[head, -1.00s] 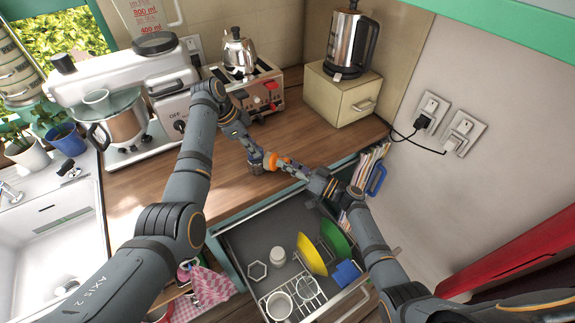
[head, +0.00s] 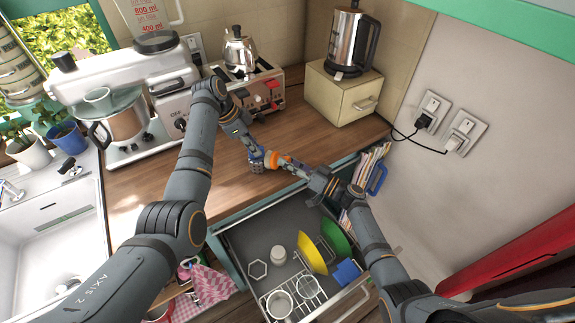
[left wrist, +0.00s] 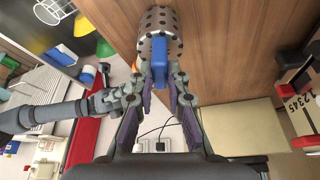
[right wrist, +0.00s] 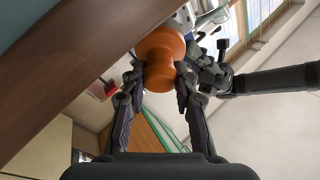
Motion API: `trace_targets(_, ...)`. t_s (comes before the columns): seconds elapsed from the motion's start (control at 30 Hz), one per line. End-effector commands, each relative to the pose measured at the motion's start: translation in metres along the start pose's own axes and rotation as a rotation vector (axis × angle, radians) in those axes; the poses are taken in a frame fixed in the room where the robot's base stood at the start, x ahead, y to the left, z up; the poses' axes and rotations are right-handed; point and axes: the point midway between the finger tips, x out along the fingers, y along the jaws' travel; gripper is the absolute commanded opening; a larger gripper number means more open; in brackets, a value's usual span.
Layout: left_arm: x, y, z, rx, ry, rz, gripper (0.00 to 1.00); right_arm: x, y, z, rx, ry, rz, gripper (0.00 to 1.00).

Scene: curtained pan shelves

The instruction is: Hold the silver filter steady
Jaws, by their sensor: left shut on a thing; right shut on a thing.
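The silver filter (head: 257,168) is a perforated metal cylinder held just above the wooden counter near its front edge. In the left wrist view the filter (left wrist: 158,22) stands beyond the fingertips, with a blue piece (left wrist: 160,52) between the fingers. My left gripper (head: 253,151) is shut on this blue piece. My right gripper (head: 287,164) comes from the right and is shut on a rounded orange piece (right wrist: 160,55), which meets the filter's side. The exact joint between the orange piece and filter is hidden by the fingers.
An open drawer (head: 240,246) below holds cups and yellow, green and blue dishes. A toaster (head: 268,93), a stand mixer (head: 125,75) and a cream box (head: 342,95) with a kettle (head: 350,42) stand behind.

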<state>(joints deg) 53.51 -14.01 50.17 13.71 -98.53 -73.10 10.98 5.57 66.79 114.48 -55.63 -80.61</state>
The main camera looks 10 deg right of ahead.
Motion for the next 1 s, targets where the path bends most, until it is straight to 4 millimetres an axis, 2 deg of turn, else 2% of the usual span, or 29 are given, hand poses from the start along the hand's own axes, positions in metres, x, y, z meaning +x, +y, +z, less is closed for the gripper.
trace_targets(0.33, 0.001, 0.001, 0.000, 0.000, 0.000, 0.003, 0.00, -0.005, -0.021, 0.011, 0.000, 0.000, -0.001, 0.00)
trace_targets(0.5, 0.001, 0.001, 0.000, 0.000, 0.000, 0.002, 0.00, -0.006, -0.025, 0.013, 0.000, 0.001, -0.001, 0.00)
trace_targets(0.63, 0.001, 0.000, 0.000, -0.001, -0.001, 0.001, 0.00, -0.005, -0.023, 0.011, -0.001, 0.001, -0.001, 0.00)
trace_targets(1.0, 0.001, 0.000, 0.000, 0.000, -0.001, 0.001, 0.00, 0.002, 0.000, 0.000, -0.001, 0.001, 0.000, 0.00)
